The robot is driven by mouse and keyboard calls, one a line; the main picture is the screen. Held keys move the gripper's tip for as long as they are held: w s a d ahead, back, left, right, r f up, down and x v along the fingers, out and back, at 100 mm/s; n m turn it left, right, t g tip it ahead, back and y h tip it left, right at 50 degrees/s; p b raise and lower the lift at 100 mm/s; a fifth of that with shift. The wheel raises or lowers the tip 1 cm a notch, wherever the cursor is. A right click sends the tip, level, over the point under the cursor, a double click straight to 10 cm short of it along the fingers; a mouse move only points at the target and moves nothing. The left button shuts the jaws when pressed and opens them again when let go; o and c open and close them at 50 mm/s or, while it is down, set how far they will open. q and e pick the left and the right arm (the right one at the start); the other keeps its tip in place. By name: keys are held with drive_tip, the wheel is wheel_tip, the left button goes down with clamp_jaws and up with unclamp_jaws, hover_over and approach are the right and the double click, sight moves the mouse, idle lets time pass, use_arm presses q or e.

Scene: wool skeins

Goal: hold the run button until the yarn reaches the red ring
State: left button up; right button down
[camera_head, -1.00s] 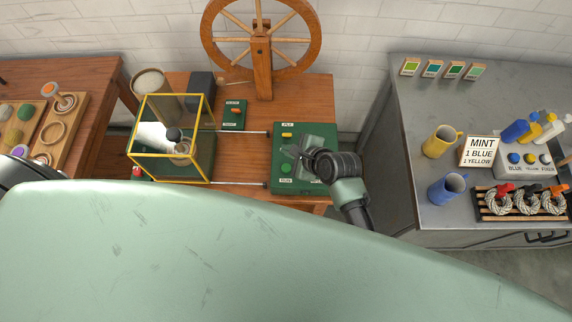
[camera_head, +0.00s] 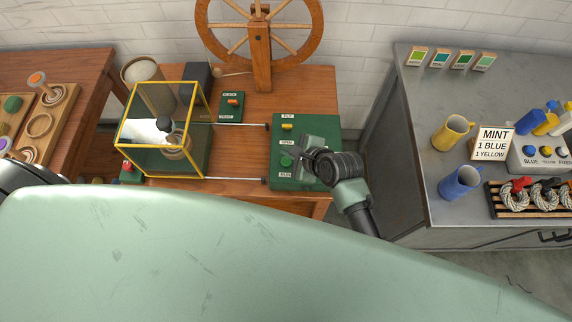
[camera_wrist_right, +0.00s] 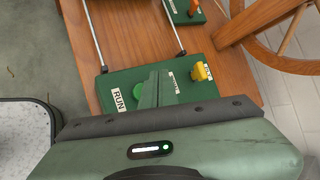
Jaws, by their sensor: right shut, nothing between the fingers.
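The green run button (camera_head: 286,161) sits on the green control panel (camera_head: 318,180). It also shows in the right wrist view (camera_wrist_right: 134,93), beside the RUN label. My right gripper (camera_head: 299,160) is shut and empty, its tips over the panel right beside the button. In the right wrist view its fingers (camera_wrist_right: 156,89) partly cover the button's side; I cannot tell whether they touch it. A yellow-framed glass case (camera_head: 161,177) holds a white form, a dark knob and a wooden piece. I cannot make out the yarn's end or a red ring. My left gripper is out of view.
A yellow knob (camera_head: 287,126) sits farther back on the panel. Two metal rods run from the case to the panel. A wooden wheel (camera_head: 260,50) stands behind. The grey counter (camera_head: 420,120) at right holds mugs, bottles and skeins.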

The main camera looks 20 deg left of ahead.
sight(288, 163)
drive_tip(key=shift+f+b, duration=0.5)
drive_tip(key=shift+f, duration=1.1)
drive_tip(key=shift+f, duration=0.2)
idle(0.6)
drive_tip(key=shift+f, duration=0.2)
